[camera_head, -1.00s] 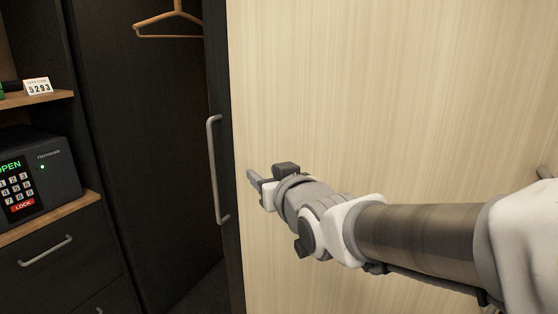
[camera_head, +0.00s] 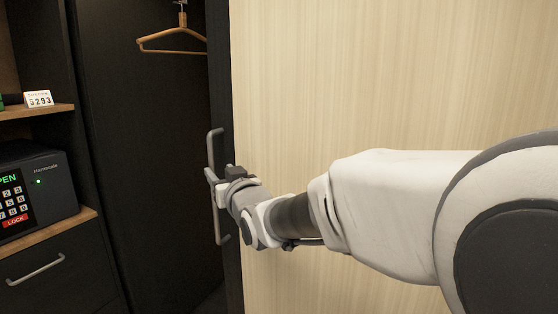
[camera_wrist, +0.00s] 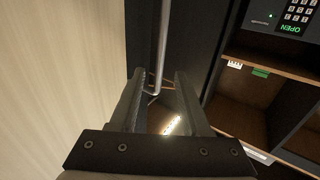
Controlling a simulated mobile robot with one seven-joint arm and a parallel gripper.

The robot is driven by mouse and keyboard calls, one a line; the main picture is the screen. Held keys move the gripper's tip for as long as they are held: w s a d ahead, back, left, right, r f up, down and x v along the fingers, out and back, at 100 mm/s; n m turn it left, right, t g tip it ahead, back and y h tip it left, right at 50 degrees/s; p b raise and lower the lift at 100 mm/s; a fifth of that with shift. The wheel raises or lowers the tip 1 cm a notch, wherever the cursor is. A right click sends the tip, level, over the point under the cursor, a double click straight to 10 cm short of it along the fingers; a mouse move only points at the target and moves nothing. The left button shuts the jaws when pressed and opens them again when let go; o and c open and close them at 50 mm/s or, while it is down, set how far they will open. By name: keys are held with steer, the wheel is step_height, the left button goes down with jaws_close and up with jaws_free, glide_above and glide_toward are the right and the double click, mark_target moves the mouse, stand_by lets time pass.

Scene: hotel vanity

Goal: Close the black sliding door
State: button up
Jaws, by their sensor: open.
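The black sliding door (camera_head: 219,80) shows as a dark upright edge strip beside the pale wood panel, with the dark closet opening to its left. A long grey vertical bar handle (camera_head: 213,148) is on this strip. My gripper (camera_head: 211,177) is at the middle of the handle, with its jaws open. In the wrist view, the handle (camera_wrist: 162,40) runs down between the two fingers of my gripper (camera_wrist: 160,85). I cannot tell whether either finger touches it. My gripper hides part of the handle in the head view.
A pale wood panel (camera_head: 350,90) fills the right side behind my arm. At left are a safe (camera_head: 45,180) on a wooden shelf, a small number card (camera_head: 39,99) and a drawer with a grey handle (camera_head: 36,269). A wooden hanger (camera_head: 172,43) hangs in the closet.

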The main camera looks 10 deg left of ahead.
mark_target(212, 163)
steer(key=x, duration=0.8)
steer(key=shift+w+a, duration=0.1)
jaws_close()
stand_by(1.3)
